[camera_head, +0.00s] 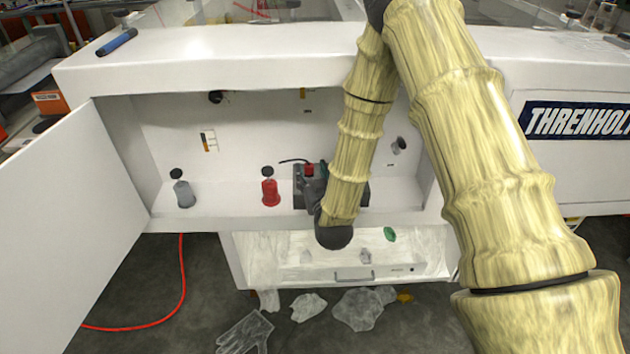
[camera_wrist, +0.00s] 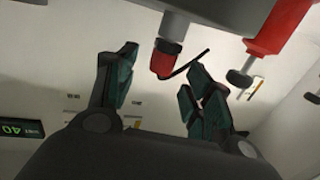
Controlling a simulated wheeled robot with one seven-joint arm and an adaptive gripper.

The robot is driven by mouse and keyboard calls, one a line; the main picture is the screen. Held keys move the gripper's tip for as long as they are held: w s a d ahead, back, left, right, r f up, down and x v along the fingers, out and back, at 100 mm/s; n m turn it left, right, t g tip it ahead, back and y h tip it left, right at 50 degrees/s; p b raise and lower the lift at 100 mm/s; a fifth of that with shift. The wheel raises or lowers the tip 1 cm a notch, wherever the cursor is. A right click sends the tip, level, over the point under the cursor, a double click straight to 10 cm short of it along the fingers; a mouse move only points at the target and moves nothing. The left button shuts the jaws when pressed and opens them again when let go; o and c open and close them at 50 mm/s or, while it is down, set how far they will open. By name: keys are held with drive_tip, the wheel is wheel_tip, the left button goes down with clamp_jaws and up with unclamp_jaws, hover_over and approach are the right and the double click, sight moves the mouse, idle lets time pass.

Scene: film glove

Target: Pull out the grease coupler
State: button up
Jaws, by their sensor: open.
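In the head view the red coupler (camera_head: 309,169) stands on the dark grey block (camera_head: 355,192), partly behind my arm. A thin black rod or lead runs beside it. My gripper (camera_wrist: 162,64) is open, with one green-padded finger on each side of the coupler in the wrist view. Whether a pad touches it I cannot tell. In the head view my gripper (camera_head: 313,184) is partly hidden by my own wrist.
A red bottle-like fitting (camera_head: 270,191) stands left of the block, and a grey one (camera_head: 184,192) farther left. The white cabinet door (camera_head: 70,220) is open at left. Below is an open drawer (camera_head: 400,262) with clear film; film and a glove (camera_head: 244,334) lie on the floor.

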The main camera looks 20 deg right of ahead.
sight(310, 169)
drive_tip(key=shift+w+d+f, duration=0.1)
drive_tip(key=shift+w, duration=1.7)
drive_tip(key=c, duration=1.1)
